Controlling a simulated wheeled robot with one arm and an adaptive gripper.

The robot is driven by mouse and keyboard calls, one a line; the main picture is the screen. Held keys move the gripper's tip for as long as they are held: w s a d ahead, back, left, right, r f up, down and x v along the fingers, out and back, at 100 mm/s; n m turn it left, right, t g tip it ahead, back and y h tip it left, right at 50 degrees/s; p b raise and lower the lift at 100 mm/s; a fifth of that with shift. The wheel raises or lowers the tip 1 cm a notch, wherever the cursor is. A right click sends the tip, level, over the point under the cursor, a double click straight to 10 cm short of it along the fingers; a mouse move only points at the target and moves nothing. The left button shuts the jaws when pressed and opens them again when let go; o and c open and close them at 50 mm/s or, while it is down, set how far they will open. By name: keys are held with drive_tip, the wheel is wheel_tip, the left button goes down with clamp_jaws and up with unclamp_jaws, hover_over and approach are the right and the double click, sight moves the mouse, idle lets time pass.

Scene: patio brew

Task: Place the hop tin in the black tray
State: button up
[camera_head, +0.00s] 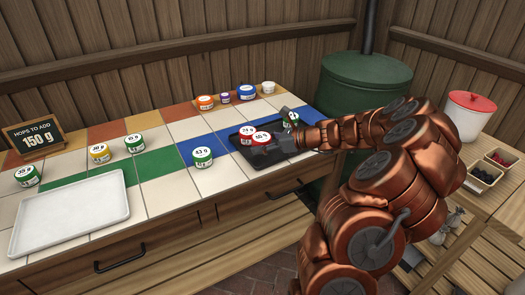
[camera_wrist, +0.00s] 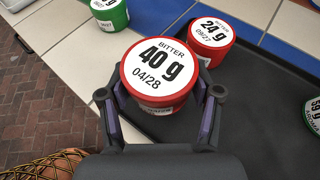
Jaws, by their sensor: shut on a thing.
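My gripper (camera_wrist: 160,92) is shut on a red hop tin (camera_wrist: 160,101) with a white lid marked "BITTER 40 g 04/28". In the head view this tin (camera_head: 261,138) is upright at the black tray (camera_wrist: 262,105), near its left part. I cannot tell whether its base touches the tray floor. A second red tin marked 24 g (camera_wrist: 211,40) stands just beyond it on the tray, close to it; it also shows in the head view (camera_head: 247,131). A green tin marked 59 g (camera_wrist: 314,112) is on the tray at the right, cut by the picture edge.
A green 43 g tin (camera_head: 202,158) stands left of the tray. Other green and yellow tins, a white tray (camera_head: 72,212) and a "150 g" sign (camera_head: 37,135) are further left. Several tins line the back of the tiled counter. A green barrel (camera_head: 363,88) stands behind my arm.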

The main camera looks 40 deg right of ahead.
sight(263, 156)
drive_tip(key=shift+w+d+f, duration=0.2)
drive_tip(key=shift+w+d, duration=0.15)
drive_tip(key=shift+w, duration=0.1)
drive_tip(key=shift+f, duration=1.65)
drive_tip(key=shift+f, duration=0.1)
drive_tip(key=o, duration=1.1)
